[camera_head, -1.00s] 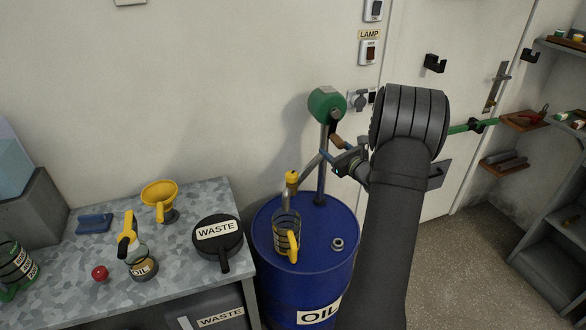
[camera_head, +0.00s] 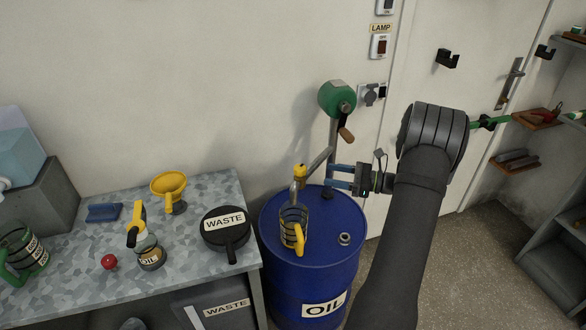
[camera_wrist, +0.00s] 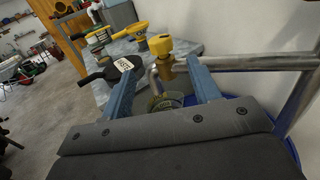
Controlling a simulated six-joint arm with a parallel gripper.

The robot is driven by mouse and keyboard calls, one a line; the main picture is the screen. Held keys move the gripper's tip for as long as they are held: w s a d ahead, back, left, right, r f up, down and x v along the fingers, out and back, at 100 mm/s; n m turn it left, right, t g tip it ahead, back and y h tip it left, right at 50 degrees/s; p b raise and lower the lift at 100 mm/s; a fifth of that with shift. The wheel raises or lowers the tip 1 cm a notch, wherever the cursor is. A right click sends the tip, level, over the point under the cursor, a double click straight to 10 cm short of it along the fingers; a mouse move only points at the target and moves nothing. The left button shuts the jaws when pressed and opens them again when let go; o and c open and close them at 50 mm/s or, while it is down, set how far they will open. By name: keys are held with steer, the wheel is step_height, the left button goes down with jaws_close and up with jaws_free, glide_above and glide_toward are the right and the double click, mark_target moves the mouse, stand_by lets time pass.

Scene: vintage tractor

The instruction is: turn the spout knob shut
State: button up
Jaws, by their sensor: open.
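The yellow spout knob (camera_head: 300,170) sits on top of the spout, above the blue oil drum (camera_head: 345,270). In the wrist view the knob (camera_wrist: 161,46) is a yellow block with a brass stem, just beyond and between my fingertips. My gripper (camera_head: 328,177) is open with blue fingers pointing left, a short way right of the knob and apart from it. A clear jug (camera_head: 285,222) with a yellow handle stands on the drum under the spout; it is partly hidden behind the fingers in the wrist view.
The pump's green head (camera_head: 336,98) and brown crank handle (camera_head: 346,134) are above my gripper. The spout pipe (camera_wrist: 255,63) runs right in the wrist view. The workbench (camera_head: 90,260) holds a black waste pan (camera_head: 226,232), a yellow funnel (camera_head: 168,185) and an oil can.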

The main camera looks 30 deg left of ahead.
mark_target(298, 165)
steer(key=x, duration=1.3)
steer(key=shift+a, duration=0.15)
steer(key=c, duration=1)
steer(key=shift+m+t, duration=0.4)
steer(key=shift+t, duration=0.2)
steer(key=m+t, duration=0.1)
steer(key=t, duration=0.1)
steer(key=m+t, duration=0.2)
steer(key=t, duration=0.1)
steer(key=w+m+t, duration=0.1)
steer(key=m+t, duration=0.1)
steer(key=t, duration=0.1)
steer(key=shift+h, duration=0.3)
steer(key=shift+w+d+m+t+h, duration=0.15)
steer(key=shift+m+t+h, duration=0.5)
steer(key=shift+t, duration=0.4)
steer(key=shift+w+d+m+t+h, duration=0.15)
steer(key=shift+m+t+h, duration=0.25)
steer(key=shift+m+t, duration=0.55)
steer(key=shift+w+m+t+h, duration=0.15)
steer(key=shift+m+t+h, duration=0.5)
steer(key=shift+t, duration=0.45)
steer(key=o, duration=1)
